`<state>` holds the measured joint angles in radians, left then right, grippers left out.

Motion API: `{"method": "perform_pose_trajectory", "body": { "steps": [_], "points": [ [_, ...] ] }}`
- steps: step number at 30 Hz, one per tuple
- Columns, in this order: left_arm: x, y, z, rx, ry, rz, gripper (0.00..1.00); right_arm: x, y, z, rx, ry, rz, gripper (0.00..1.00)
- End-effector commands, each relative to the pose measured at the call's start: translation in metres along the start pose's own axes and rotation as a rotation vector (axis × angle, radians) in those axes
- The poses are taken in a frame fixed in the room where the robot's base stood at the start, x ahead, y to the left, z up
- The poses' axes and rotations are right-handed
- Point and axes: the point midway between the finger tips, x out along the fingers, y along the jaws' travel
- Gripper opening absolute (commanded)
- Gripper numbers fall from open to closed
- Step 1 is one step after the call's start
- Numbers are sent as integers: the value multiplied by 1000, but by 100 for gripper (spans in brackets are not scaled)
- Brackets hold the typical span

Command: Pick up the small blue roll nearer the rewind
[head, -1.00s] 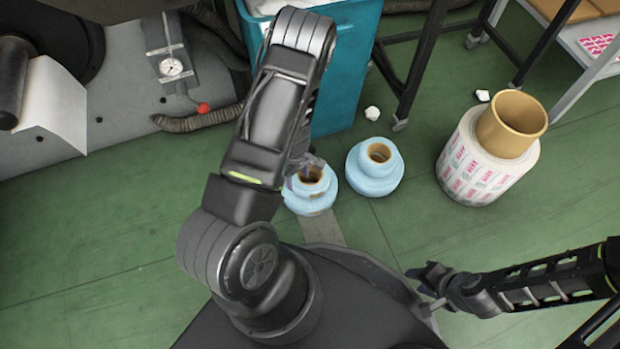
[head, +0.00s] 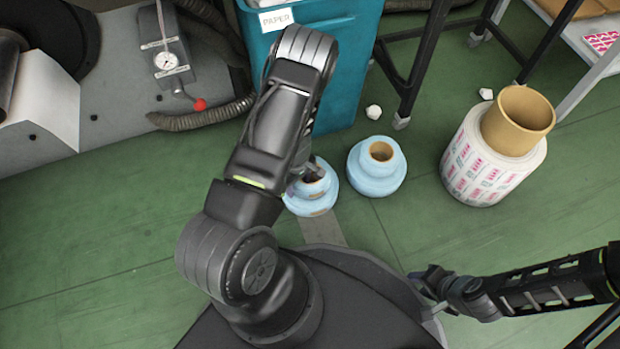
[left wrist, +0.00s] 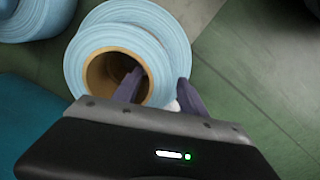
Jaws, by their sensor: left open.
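Two small light-blue rolls stand on the green floor, each a narrower tier on a wider one with a brown core. The left roll (head: 318,193), nearer the machine with the white web, is partly hidden by my left arm. The other blue roll (head: 377,170) stands just right of it. My left gripper (head: 305,178) is at the top of the left roll. In the left wrist view, the open gripper (left wrist: 158,92) has one finger inside the core and the other outside the roll (left wrist: 92,40), straddling its wall. My right gripper (head: 428,290) is low at the right, away from the rolls.
A teal paper bin (head: 345,75) stands behind the rolls. A large printed roll (head: 487,170) with a brown core stands at right. Dark stand legs (head: 408,90) and a white scrap (head: 373,112) are behind. The machine (head: 115,80) fills the upper left. Floor at left is clear.

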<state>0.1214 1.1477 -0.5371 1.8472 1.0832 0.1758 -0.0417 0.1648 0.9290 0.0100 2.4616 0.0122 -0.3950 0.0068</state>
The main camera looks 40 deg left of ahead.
Motion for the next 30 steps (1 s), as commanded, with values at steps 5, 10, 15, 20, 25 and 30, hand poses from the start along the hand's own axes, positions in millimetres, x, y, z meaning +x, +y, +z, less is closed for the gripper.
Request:
{"method": "perform_pose_trajectory", "body": {
  "steps": [5, 10, 15, 20, 25, 30],
  "points": [
    [-1, 0, 0, 0, 0, 0, 49, -1, 0, 0, 0, 0, 0, 36],
    [-1, 0, 0, 0, 0, 0, 49, -1, 0, 0, 0, -1, 0, 36],
    [-1, 0, 0, 0, 0, 0, 48, -1, 0, 0, 0, -1, 0, 36],
    [-1, 0, 0, 0, 0, 0, 35, -1, 0, 0, 0, -1, 0, 36],
    [-1, 0, 0, 0, 0, 0, 21, -1, 0, 0, 0, -1, 0, 36],
    [-1, 0, 0, 0, 0, 0, 7, -1, 0, 0, 0, -1, 0, 36]
  ]
}}
